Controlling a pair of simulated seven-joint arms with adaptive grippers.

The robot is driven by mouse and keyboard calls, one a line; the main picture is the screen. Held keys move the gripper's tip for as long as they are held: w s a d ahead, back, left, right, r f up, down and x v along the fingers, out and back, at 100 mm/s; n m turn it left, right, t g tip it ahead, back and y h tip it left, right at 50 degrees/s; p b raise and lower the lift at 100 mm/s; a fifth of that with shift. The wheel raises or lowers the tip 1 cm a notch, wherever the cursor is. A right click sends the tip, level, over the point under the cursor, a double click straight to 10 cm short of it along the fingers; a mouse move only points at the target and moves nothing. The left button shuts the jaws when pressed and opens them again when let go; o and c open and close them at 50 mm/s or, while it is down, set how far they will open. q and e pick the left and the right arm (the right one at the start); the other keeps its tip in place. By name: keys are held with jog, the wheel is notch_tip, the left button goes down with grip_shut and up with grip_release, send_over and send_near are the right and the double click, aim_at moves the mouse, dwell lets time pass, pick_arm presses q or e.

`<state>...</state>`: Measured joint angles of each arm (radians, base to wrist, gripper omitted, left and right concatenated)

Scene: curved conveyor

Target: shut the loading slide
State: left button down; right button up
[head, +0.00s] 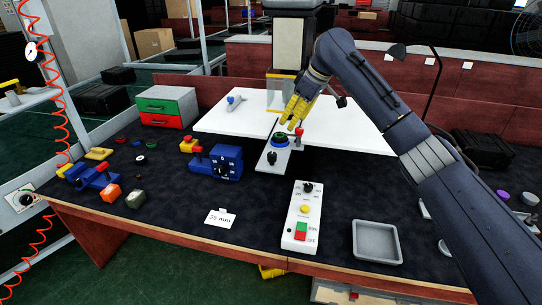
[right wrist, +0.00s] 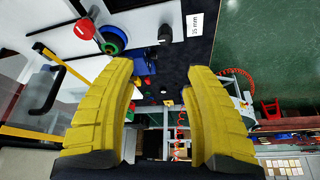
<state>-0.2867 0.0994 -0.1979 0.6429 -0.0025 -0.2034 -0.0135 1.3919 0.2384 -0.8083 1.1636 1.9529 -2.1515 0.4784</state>
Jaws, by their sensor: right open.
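The loading slide (head: 267,165) is a pale plate standing out from the front edge of a white machine top (head: 225,122). It carries a green and blue ring (head: 280,140) and a black knob (head: 272,157) at its outer end. A red-topped handle (head: 299,131) stands beside the ring. My right gripper (head: 297,108) has yellow fingers, is open and empty, and is above and behind the ring. In the right wrist view the slide (right wrist: 148,22), its ring (right wrist: 112,40) and black knob (right wrist: 165,33) lie beyond the fingers (right wrist: 157,75), apart from them. My left gripper is not in view.
A white control box (head: 302,215) with a green and red switch stands in front of the slide. A blue device (head: 217,163) is to its left, and a grey tray (head: 376,242) sits at front right.

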aim_at(273, 154)
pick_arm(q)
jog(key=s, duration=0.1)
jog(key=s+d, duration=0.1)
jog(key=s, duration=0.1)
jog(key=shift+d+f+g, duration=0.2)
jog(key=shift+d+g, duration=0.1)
pick_arm(e)
jog(key=shift+n, duration=0.3)
jog(key=x, duration=1.1)
jog(key=s+x, duration=0.1)
jog(key=x, duration=0.5)
jog(key=shift+a, duration=0.35)
grip_shut()
jog(key=shift+s, duration=0.1)
